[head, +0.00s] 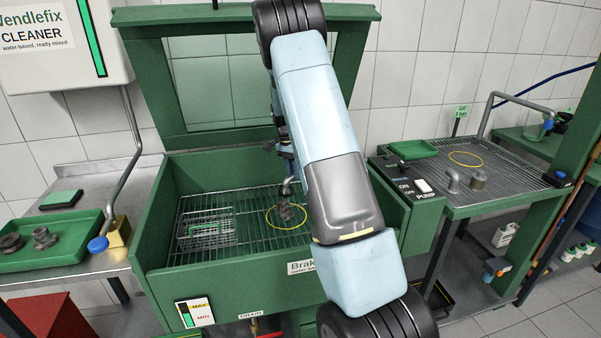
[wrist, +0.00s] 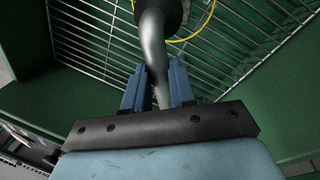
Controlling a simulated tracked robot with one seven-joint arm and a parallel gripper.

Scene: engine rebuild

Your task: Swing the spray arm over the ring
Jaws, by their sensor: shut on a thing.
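The spray arm is a bent grey metal tube (wrist: 152,45) with a dark round end at the top of the wrist view. My gripper (wrist: 158,85) has its blue fingers on both sides of the tube and is shut on it. The yellow ring (head: 268,221) lies on the wire grid inside the green wash basin. Part of the ring (wrist: 203,27) shows beside the tube's dark end in the wrist view. In the head view the tube's end appears in front of the ring; its height above the grid is hard to tell. My arm hides part of the gripper there.
A wire basket (head: 205,228) sits on the grid at left. The basin's green walls (head: 158,215) and raised lid frame (head: 145,85) surround the work area. A green tray (head: 80,252) with metal parts is at left. A second grid bench (head: 500,190) stands at right.

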